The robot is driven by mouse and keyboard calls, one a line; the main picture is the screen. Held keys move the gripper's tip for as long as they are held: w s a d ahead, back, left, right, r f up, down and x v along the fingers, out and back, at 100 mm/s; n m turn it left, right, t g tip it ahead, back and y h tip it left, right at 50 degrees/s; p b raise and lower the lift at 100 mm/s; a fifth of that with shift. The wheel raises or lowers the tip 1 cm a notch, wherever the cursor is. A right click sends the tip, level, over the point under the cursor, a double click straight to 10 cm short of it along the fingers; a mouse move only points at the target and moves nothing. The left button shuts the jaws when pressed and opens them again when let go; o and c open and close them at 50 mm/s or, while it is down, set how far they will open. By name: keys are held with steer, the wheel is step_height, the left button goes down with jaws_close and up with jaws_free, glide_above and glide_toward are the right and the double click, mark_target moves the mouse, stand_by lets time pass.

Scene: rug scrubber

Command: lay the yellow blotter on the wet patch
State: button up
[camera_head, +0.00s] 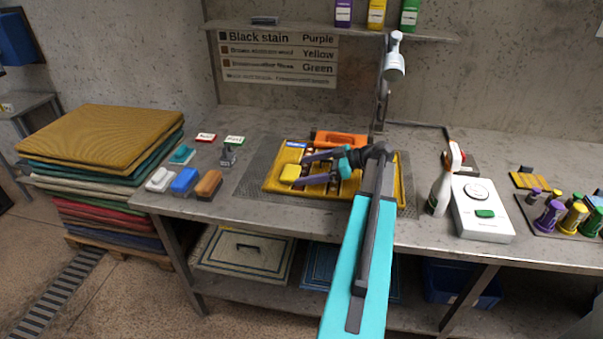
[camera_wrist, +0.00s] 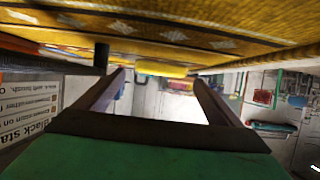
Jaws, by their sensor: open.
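The yellow blotter (camera_head: 291,172) is a small yellow block at the left end of the patterned yellow rug (camera_head: 273,180) on the bench. My gripper (camera_head: 301,170) is open low over the rug, its fingers pointing left toward the blotter. In the wrist view, the blotter (camera_wrist: 162,69) shows just past and between the spread fingertips (camera_wrist: 160,82), close against the rug (camera_wrist: 200,40), which fills the top of that view. I cannot tell whether the fingers touch it. The wet patch cannot be made out; my arm covers part of the rug.
Brushes (camera_head: 185,180) stand left. A spray bottle (camera_head: 441,187) and a white device (camera_head: 482,210) stand right. Folded rugs (camera_head: 105,135) are stacked beside the bench.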

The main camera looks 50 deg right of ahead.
steer(key=b+v, duration=0.2)
steer(key=v, duration=0.7)
steer(key=shift+s+d+r, duration=0.1)
steer(key=shift+r, duration=0.05)
stand_by(0.5)
